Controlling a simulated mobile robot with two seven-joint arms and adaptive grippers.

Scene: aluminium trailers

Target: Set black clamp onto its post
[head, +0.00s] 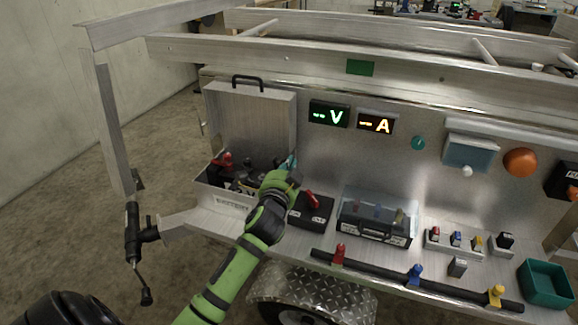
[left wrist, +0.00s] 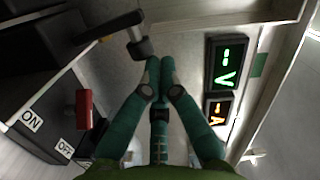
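My left gripper (head: 288,163) is at the right side of the open box marked BATTERY (head: 210,200), in front of its raised lid. In the left wrist view its green fingers (left wrist: 160,65) come together with their tips almost touching, and I see nothing held between them. A black arm-like piece with a grey cylindrical end, probably the black clamp (left wrist: 108,27), is just beyond and left of the fingertips; I cannot tell if they touch. A red clamp (head: 224,160) is at the box's left. The battery post for the black clamp cannot be made out. My right gripper is not in view.
Right of the box is a black ON/OFF switch with a red lever (head: 312,200), also close in the left wrist view (left wrist: 85,108). A clear-lidded case (head: 375,235), a black bar with coloured clips (head: 390,272) and a green bin (head: 546,284) stand further right.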

